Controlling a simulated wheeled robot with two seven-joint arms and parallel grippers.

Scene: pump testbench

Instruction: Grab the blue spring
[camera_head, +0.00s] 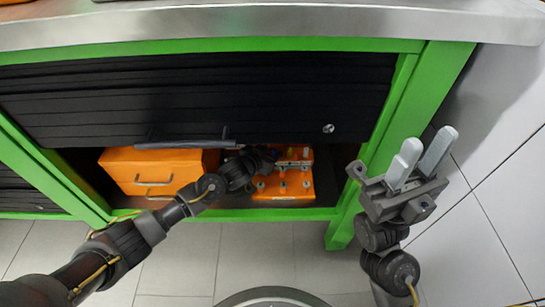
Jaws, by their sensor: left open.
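An orange rack (287,189) with several small upright pieces stands inside the cabinet. A blue spring cannot be clearly made out among these small pieces. My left arm reaches in under the raised shutter, and my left gripper (272,158) is at the rack's back left part. Its fingers are small and dark here, and it is open. It hides part of the rack. My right gripper (420,162) is outside the cabinet, to the right of the rack, with its two light grey fingers pointing up and apart. It is open and empty.
An orange drawer box (152,171) stands left of the rack. The black shutter (200,95), with its handle (185,143), hangs partly open above. The green frame (395,115) bounds the opening. A metal worktop (270,22) lies above. A white wall (500,200) is at the right.

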